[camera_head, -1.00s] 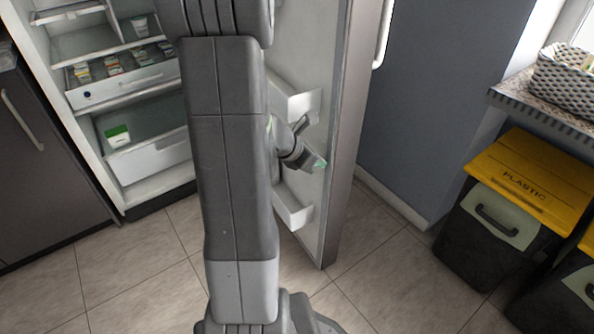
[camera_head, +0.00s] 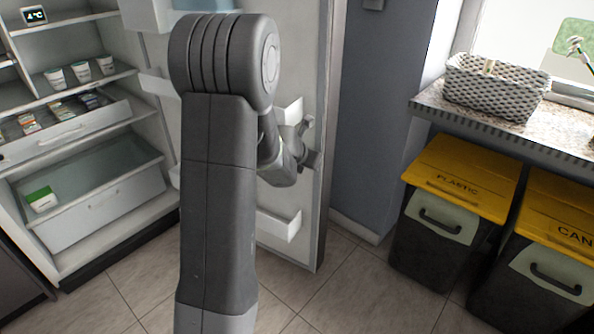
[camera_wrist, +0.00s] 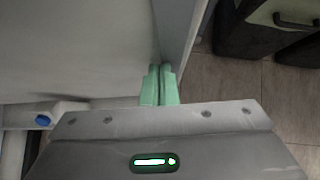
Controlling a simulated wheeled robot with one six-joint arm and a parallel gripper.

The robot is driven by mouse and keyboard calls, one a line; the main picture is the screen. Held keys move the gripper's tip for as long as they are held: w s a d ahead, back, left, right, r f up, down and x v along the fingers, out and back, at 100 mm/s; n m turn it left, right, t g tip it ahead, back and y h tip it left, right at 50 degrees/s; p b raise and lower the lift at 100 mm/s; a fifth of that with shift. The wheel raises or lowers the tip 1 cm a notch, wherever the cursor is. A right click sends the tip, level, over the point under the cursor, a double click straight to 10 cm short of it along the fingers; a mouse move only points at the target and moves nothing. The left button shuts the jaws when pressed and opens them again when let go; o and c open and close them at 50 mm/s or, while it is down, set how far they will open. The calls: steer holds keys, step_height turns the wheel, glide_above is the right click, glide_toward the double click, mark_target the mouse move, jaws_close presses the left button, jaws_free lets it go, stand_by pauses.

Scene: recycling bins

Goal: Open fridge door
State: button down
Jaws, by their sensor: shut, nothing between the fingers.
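The fridge (camera_head: 110,250) stands open on the left in the head view, its shelves and drawers exposed. Its door (camera_head: 293,70) is swung wide out, with the inner side and door shelves facing me. My arm crosses in front of part of the door and fridge. My gripper (camera_head: 314,160) is at the inner side of the door near its free edge; its fingertips are hard to make out there. In the wrist view my gripper (camera_wrist: 160,84) has its green fingers shut together with nothing between them, close to the door's inner face (camera_wrist: 90,45). I cannot tell whether they touch it.
Black bins with yellow lids, one marked PLASTIC (camera_head: 462,175) and another marked CAN (camera_head: 560,225), stand right of the door under a counter (camera_head: 480,115) with a woven basket (camera_head: 495,85). A grey-blue wall is behind the door. Tiled floor (camera_head: 350,285) is clear in front.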

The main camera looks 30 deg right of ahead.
steer(key=shift+n+t, duration=0.3)
steer(key=shift+n, duration=0.1)
steer(key=shift+w+d, duration=0.35)
steer(key=shift+d, duration=0.4)
steer(key=shift+w+d, duration=0.3)
steer(key=shift+d, duration=0.45)
steer(key=shift+w+d, duration=0.35)
steer(key=shift+d, duration=0.4)
steer(key=shift+a, duration=0.15)
